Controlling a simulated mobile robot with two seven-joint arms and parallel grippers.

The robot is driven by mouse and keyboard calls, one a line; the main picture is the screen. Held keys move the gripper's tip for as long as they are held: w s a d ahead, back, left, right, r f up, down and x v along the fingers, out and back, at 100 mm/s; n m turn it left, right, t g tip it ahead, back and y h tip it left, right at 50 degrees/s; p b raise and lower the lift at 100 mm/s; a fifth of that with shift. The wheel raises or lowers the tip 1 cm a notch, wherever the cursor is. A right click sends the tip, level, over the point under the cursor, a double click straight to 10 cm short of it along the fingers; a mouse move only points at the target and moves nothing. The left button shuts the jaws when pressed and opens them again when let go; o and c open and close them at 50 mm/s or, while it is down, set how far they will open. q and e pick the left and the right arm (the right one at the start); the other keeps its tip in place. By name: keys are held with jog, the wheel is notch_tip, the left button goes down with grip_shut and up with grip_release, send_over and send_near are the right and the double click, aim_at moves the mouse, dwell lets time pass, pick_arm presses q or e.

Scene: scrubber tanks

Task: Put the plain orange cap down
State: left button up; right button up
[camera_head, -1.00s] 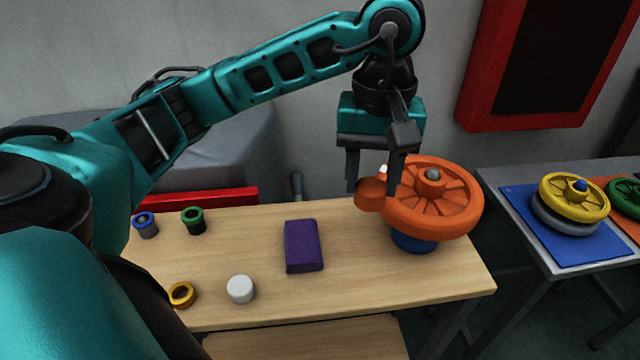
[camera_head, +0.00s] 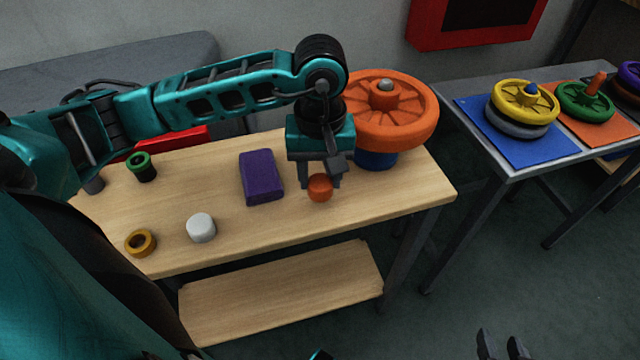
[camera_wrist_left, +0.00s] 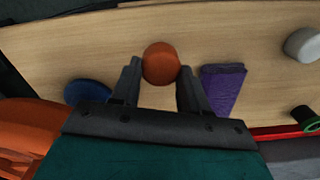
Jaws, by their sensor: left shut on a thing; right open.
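The plain orange cap (camera_head: 320,188) is a small round piece between the fingertips of my left gripper (camera_head: 322,178). The left gripper is shut on it, pointing down over the wooden table (camera_head: 340,222), right of the purple block. In the left wrist view the cap (camera_wrist_left: 161,63) shows between the two fingers with bare wood behind it. I cannot tell whether the cap touches the table. The fingertips of my right gripper (camera_head: 503,346) show at the bottom edge of the head view, apart and empty.
A large orange handwheel (camera_head: 412,128) on a blue base (camera_head: 375,160) stands close behind the left gripper. A purple block (camera_head: 261,177), a white cap (camera_head: 201,228), a yellow ring (camera_head: 141,242) and a green ring (camera_head: 141,167) stand to the left. The table's front right is clear.

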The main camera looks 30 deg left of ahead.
aim_at(320, 179)
pick_arm(q)
notch_tip(320, 179, down, 3)
jog(key=shift+f, duration=0.1)
jog(key=shift+f+b, duration=0.15)
jog(key=shift+b, duration=0.3)
jog(key=o, duration=1.2)
jog(key=shift+c, duration=0.2)
jog(key=shift+r+p, duration=0.25)
jog(key=shift+p, duration=0.05)
notch_tip(320, 179, up, 11)
jog(key=shift+f+p, duration=0.2)
jog(key=shift+p, duration=0.55)
jog(key=shift+r, duration=0.7)
